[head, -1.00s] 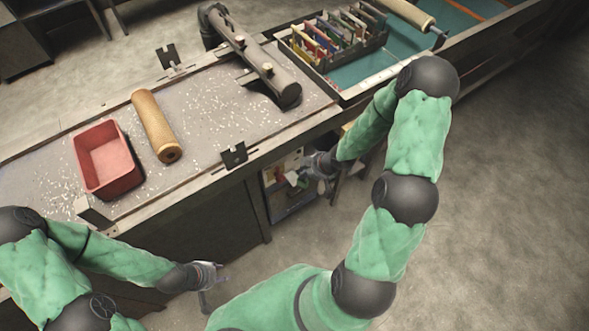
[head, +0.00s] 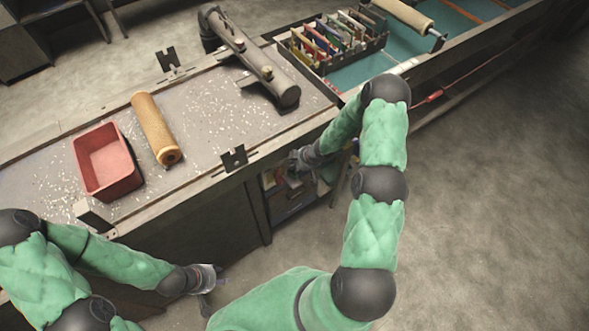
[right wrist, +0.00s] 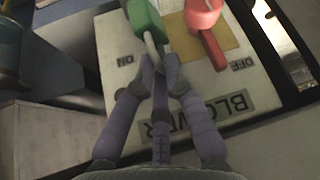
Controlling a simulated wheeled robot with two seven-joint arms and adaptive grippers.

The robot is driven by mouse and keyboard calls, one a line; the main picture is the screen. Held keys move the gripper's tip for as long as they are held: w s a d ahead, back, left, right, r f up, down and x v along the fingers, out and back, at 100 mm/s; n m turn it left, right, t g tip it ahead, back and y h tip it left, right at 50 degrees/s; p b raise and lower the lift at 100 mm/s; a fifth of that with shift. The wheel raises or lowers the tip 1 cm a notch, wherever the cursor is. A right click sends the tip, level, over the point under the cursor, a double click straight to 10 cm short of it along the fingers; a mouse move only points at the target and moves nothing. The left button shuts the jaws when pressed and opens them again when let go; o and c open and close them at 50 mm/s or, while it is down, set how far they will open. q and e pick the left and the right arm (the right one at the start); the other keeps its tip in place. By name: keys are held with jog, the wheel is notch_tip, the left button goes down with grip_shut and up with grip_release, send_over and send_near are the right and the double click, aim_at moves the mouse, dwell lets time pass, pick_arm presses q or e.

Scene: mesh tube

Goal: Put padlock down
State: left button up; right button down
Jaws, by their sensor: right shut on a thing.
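The padlock (right wrist: 145,16) has a green body and a pale metal shackle, seen at the top of the right wrist view. My right gripper (right wrist: 157,68) is shut on its shackle end, with the green body beyond the fingertips. In the head view my right gripper (head: 294,172) is low beside the bench, partly dark. My left gripper (head: 212,286) hangs in front of the bench, its fingers apart and empty.
A red handle (right wrist: 205,30) is close right of the padlock on the panel. The bench (head: 205,110) carries a red bin (head: 107,160), a tan roll (head: 155,128) and a dark pipe (head: 250,58). A rack (head: 335,38) stands farther back. Floor on the right is clear.

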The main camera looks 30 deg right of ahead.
aim_at(293, 172)
notch_tip(293, 172, down, 4)
jog(key=shift+w+r+b, duration=0.1)
jog(key=shift+r+b, duration=0.15)
jog(key=shift+b, duration=0.65)
jog(key=shift+r, duration=0.1)
jog(key=c, duration=1.6)
grip_release()
